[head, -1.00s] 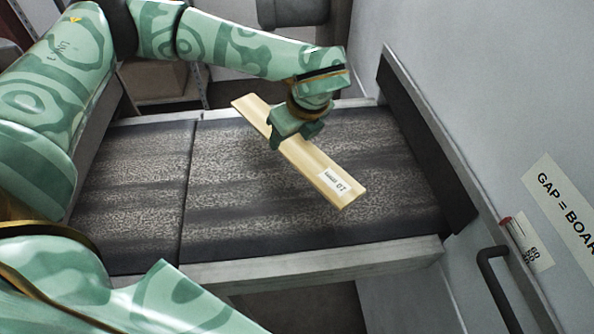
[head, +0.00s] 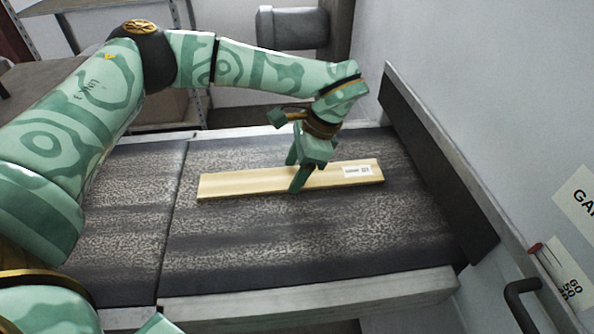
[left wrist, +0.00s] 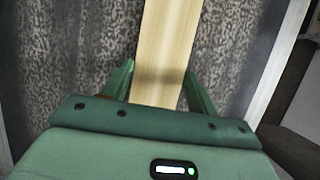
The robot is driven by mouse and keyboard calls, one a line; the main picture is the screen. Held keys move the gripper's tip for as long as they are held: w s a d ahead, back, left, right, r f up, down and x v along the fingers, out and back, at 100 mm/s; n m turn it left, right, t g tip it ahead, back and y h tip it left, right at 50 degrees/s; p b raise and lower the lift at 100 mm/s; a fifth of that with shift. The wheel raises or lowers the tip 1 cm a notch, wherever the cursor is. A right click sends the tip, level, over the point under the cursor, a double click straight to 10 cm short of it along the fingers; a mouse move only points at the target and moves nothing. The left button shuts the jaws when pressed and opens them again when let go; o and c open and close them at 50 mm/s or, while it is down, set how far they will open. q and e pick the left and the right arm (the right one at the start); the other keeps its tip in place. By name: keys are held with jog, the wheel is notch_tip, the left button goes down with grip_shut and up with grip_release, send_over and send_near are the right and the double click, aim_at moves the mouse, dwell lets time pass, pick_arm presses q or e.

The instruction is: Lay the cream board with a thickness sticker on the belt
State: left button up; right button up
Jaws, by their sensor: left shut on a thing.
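The cream board (head: 240,186) is a long pale plank with a white thickness sticker (head: 357,171) near its right end. It lies roughly along the length of the belt (head: 300,240), over its middle; I cannot tell whether it touches the surface. My left gripper (head: 298,184) is shut on the board near its middle, with fingers on either long side. In the left wrist view the board (left wrist: 168,45) runs up between the two fingers. My right gripper is not in view.
A dark stop plate (head: 435,165) stands at the belt's right end. Pale rails (head: 310,298) run along the belt's edges. A grey wall with labels (head: 572,280) and a dark handle (head: 522,305) is at right. Belt in front of the board is clear.

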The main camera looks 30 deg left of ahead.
pick_arm(q)
jog(key=shift+f, duration=0.1)
jog(key=shift+c, duration=0.4)
jog(key=o, duration=1.1)
jog(key=shift+o, duration=0.2)
jog(key=p+v, duration=0.3)
jog(key=v, duration=0.9)
